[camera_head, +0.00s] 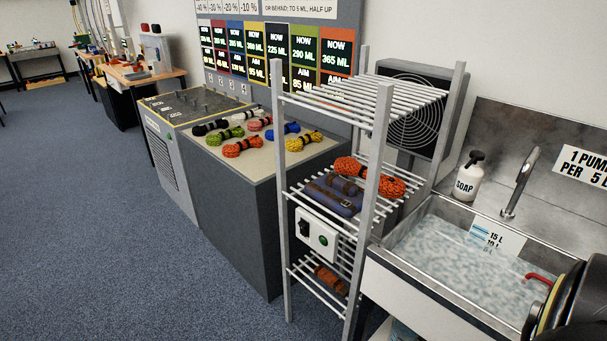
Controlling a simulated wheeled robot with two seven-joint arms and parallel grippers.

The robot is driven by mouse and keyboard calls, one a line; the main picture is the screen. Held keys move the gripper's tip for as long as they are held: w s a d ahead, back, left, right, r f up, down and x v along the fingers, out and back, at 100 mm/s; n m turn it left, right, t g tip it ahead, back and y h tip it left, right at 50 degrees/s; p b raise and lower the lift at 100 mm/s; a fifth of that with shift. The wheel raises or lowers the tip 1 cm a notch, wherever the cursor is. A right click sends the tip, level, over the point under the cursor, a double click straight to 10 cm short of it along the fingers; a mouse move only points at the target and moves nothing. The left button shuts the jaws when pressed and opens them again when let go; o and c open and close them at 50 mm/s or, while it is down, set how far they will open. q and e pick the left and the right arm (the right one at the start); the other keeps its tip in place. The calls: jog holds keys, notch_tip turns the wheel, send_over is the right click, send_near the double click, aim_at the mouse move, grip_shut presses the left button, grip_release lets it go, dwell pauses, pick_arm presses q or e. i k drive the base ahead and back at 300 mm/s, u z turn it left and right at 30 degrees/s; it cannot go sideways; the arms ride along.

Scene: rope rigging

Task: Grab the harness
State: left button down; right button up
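A blue bundle with dark straps (333,197) lies on the middle shelf of the metal rack (384,130); it may be the harness, but I cannot tell for sure. Orange-red rope coils with dark bands (385,184) lie behind it on the rack. A smaller orange-brown bundle (331,280) lies on the bottom shelf. Rack posts and bars partly cover these things.
A grey cabinet (232,225) left of the rack carries several coloured rope coils. A sink with water (470,255) stands to the right, with a soap bottle (468,178) and tap (520,180). A fan (410,110) stands behind the rack. Blue carpet (90,230) is clear at left.

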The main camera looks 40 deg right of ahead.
aim_at(344, 197)
jog(key=z, duration=0.35)
jog(key=i, duration=1.7)
jog(key=z, duration=1)
